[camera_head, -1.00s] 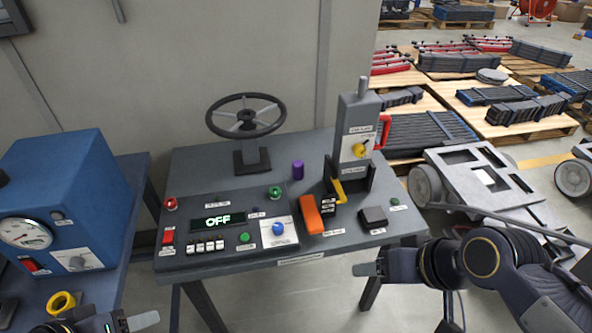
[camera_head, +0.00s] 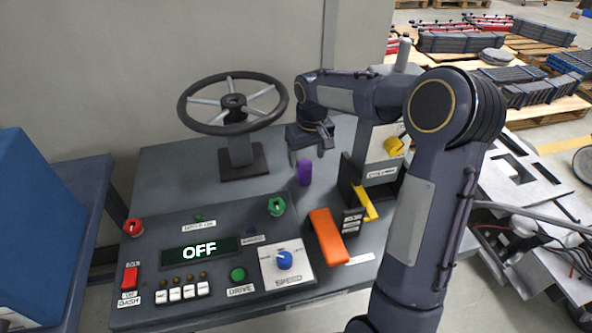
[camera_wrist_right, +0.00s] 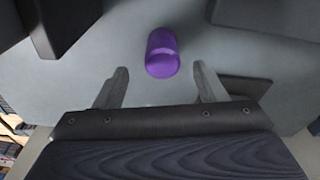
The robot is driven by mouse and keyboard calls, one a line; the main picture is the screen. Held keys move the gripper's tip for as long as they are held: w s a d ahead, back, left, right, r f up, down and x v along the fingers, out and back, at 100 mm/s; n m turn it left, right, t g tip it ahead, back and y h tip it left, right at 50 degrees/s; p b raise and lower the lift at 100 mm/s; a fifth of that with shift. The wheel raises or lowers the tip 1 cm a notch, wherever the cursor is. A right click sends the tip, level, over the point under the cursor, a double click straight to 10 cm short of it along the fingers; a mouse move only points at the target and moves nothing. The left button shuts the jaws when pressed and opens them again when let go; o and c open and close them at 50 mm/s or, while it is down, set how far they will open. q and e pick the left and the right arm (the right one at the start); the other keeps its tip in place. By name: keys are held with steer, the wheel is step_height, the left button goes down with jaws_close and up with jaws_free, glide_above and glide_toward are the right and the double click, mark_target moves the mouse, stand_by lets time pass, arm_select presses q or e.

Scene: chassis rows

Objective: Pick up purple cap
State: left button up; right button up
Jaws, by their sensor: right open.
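The purple cap (camera_head: 304,173) is a small upright cylinder on the grey console top, between the steering wheel and the grey lever box. My right gripper (camera_head: 308,158) reaches over the console with its fingers pointing down, just above and around the cap's top in the head view. In the right wrist view the purple cap (camera_wrist_right: 162,54) lies ahead of the gap between the two open fingers of my right gripper (camera_wrist_right: 160,84). The fingers are apart from the cap on both sides. My left gripper is out of view.
The steering wheel (camera_head: 233,104) stands left of the cap. The lever box (camera_head: 382,165) with a yellow knob stands right of it. In front are an orange lever (camera_head: 326,232), a green knob (camera_head: 276,206) and the OFF display (camera_head: 199,251). A blue cabinet (camera_head: 40,230) is at left.

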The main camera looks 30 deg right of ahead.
mark_target(305, 164)
steer(key=shift+f, duration=0.55)
steer(key=f, duration=0.3)
steer(key=w+f, duration=0.1)
steer(key=f, duration=0.1)
steer(key=shift+a+f, duration=0.1)
steer(key=shift+f, duration=0.1)
steer(key=c, duration=1.1)
steer(key=shift+o, duration=0.2)
steer(key=shift+r, duration=0.15)
